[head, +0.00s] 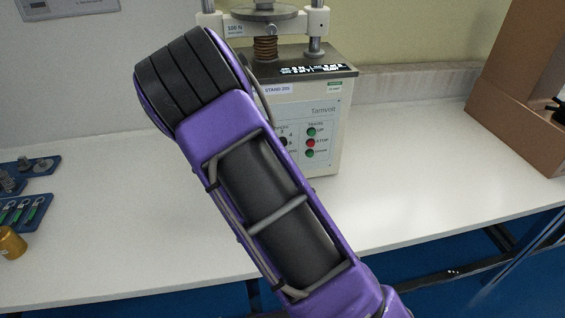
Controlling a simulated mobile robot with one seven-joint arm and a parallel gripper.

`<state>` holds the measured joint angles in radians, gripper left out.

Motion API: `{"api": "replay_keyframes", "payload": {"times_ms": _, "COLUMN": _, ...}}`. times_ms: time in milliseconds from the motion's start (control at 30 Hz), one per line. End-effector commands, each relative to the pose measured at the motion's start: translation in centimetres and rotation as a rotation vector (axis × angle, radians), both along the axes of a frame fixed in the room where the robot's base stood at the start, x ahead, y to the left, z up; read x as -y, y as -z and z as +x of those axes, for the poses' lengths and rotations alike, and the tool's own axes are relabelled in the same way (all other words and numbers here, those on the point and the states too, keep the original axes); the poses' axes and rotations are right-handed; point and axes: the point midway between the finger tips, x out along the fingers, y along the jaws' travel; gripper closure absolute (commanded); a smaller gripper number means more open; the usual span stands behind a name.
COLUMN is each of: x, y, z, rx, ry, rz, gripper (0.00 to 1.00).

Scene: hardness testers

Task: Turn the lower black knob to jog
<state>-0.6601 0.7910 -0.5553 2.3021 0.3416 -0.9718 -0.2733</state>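The tester (322,118) is a cream machine labelled Tamvoti, standing on the white bench. Its front panel (318,110) faces me, with a column of green, red and green buttons at its right. Part of a black knob (283,142) shows at the panel's left, right at the edge of my purple arm. My arm crosses in front of the tester and hides the left and lower left of the panel. I cannot tell whether this is the lower knob, nor read its setting. My gripper is not in view.
Blue trays (40,166) with small tools and a brass cylinder (11,243) are on the bench at the left. A brown cardboard box (515,100) stands at the right. The bench (420,170) is clear between the tester and the box.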

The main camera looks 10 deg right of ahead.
Motion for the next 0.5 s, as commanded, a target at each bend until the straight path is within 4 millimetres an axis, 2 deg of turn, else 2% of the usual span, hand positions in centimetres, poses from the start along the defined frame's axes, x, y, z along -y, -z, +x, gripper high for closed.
{"api": "replay_keyframes", "payload": {"times_ms": 267, "x": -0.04, "y": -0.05, "z": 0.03, "rx": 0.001, "ry": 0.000, "rz": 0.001, "gripper": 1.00}}
{"api": "replay_keyframes", "payload": {"times_ms": 300, "x": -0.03, "y": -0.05, "z": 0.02, "rx": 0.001, "ry": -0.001, "rz": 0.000, "gripper": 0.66}}
{"api": "replay_keyframes", "payload": {"times_ms": 433, "x": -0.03, "y": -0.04, "z": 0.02, "rx": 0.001, "ry": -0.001, "rz": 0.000, "gripper": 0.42}}
{"api": "replay_keyframes", "payload": {"times_ms": 500, "x": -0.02, "y": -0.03, "z": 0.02, "rx": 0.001, "ry": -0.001, "rz": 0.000, "gripper": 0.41}}
